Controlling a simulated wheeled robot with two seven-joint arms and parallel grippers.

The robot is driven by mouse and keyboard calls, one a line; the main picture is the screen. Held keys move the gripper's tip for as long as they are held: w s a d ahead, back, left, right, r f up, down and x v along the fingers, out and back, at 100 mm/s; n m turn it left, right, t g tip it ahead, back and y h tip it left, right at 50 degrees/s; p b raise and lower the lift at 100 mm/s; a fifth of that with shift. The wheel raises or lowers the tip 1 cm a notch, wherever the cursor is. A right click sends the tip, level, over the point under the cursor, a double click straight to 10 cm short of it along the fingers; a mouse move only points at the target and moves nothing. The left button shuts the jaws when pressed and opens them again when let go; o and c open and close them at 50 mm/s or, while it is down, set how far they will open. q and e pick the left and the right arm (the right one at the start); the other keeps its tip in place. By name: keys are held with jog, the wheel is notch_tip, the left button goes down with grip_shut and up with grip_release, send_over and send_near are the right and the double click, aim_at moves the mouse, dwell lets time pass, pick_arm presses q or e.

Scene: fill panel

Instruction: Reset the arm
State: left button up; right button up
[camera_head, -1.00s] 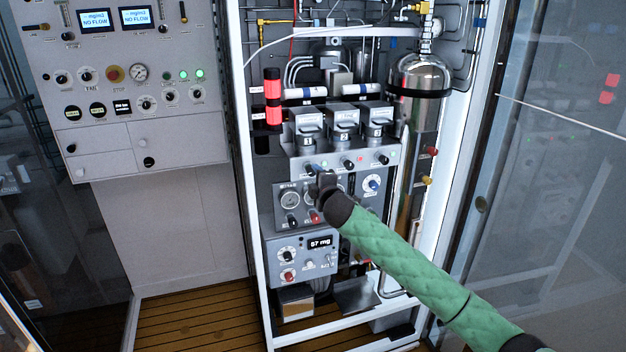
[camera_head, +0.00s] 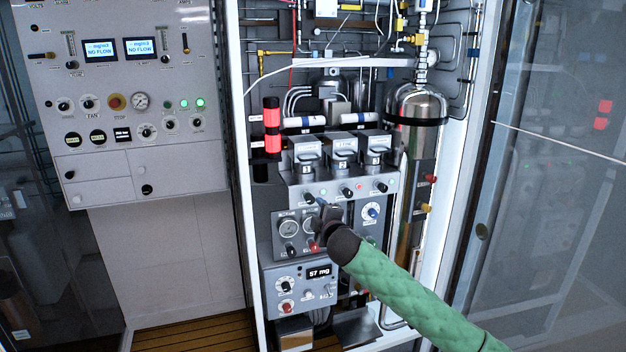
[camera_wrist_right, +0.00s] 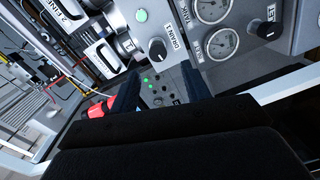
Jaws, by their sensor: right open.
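My right gripper (camera_head: 326,212) is in front of the grey gauge panel (camera_head: 281,248) in the open cabinet, and its green-sleeved arm comes in from the lower right. In the right wrist view the two dark fingers of this gripper (camera_wrist_right: 160,92) stand apart, with nothing between them. A black knob marked drain (camera_wrist_right: 157,50) and round gauges (camera_wrist_right: 222,44) lie beyond the fingertips there. Whether the fingers touch the panel cannot be told. My left gripper is not in view.
A steel cylinder (camera_head: 417,105) stands right of the panel, inside the white cabinet frame (camera_head: 247,200). A grey control panel (camera_head: 180,152) with two "NO FLOW" screens is at the left. A glass door (camera_head: 560,200) is at the right. A unit reading "57 mg" (camera_head: 319,272) sits below.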

jog(key=w+d+f+m+h, duration=0.2)
jog(key=w+d+m, duration=0.3)
jog(key=d+m, duration=0.15)
jog(key=d+f+m+g+h, duration=0.1)
jog(key=d+f+m+g, duration=0.2)
jog(key=f, duration=0.7)
jog(key=s+d+f+m+g+h, duration=0.15)
jog(key=s+f, duration=0.35)
jog(key=f, duration=0.7)
jog(key=s+d+f+m+g, duration=0.1)
jog(key=s+d+f+m, duration=0.3)
jog(key=f, duration=0.8)
jog(key=s+d+f+n+g, duration=0.15)
jog(key=s+f, duration=0.45)
jog(key=f, duration=0.6)
jog(key=s+d+f+m+g, duration=0.2)
jog(key=s+f+g, duration=0.2)
jog(key=s+f, duration=1.75)
jog(key=s+f+g, duration=0.1)
jog(key=s+f, duration=0.2)
jog(key=s, duration=0.7)
jog(key=s+a+f+g, duration=0.1)
jog(key=s+f, duration=0.3)
jog(key=s, duration=0.7)
jog(key=s+a+f+g, duration=0.1)
jog(key=s+f, duration=0.2)
jog(key=s, duration=0.7)
jog(key=shift+s+f+m+g, duration=0.4)
jog(key=shift+m, duration=0.05)
